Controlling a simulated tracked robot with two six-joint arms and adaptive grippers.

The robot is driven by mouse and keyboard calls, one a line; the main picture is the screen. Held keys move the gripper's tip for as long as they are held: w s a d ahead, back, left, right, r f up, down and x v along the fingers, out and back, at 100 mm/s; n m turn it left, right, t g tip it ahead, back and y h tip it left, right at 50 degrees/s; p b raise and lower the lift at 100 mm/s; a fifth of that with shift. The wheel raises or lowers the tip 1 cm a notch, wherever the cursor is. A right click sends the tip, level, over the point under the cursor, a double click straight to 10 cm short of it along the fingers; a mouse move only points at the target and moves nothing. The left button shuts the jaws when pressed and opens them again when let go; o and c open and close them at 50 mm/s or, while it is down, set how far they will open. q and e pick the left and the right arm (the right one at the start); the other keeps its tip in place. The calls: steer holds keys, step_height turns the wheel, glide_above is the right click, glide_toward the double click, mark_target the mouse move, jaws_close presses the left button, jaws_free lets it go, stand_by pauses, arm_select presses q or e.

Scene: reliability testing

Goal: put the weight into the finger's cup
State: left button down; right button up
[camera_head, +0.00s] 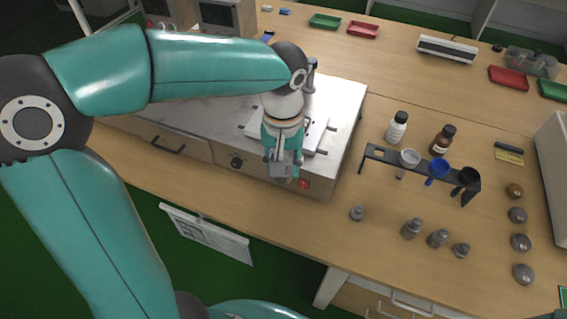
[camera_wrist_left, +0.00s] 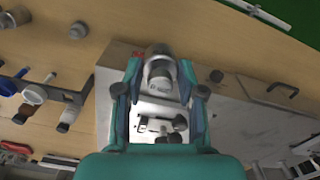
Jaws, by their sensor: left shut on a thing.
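My left gripper (camera_head: 283,172) hangs over the front edge of a grey metal test box (camera_head: 345,100). In the left wrist view my left gripper (camera_wrist_left: 161,92) is shut on a grey metal weight (camera_wrist_left: 159,70) held between its two fingers. In the head view the held weight is mostly hidden by the fingers. A white plate with a small fixture (camera_head: 313,132) lies on the box behind the gripper. The fixture also shows in the left wrist view (camera_wrist_left: 160,126). I cannot make out the finger's cup clearly. My right gripper is not in view.
A black rack (camera_head: 375,152) with white, blue and black cups stands to the right. Two bottles (camera_head: 397,127) stand behind it. Rounded metal pieces (camera_head: 520,242) line the right side.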

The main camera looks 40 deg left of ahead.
arm_select(q)
steer(key=shift+f+b, duration=6.95)
steer(key=shift+f, duration=1.6)
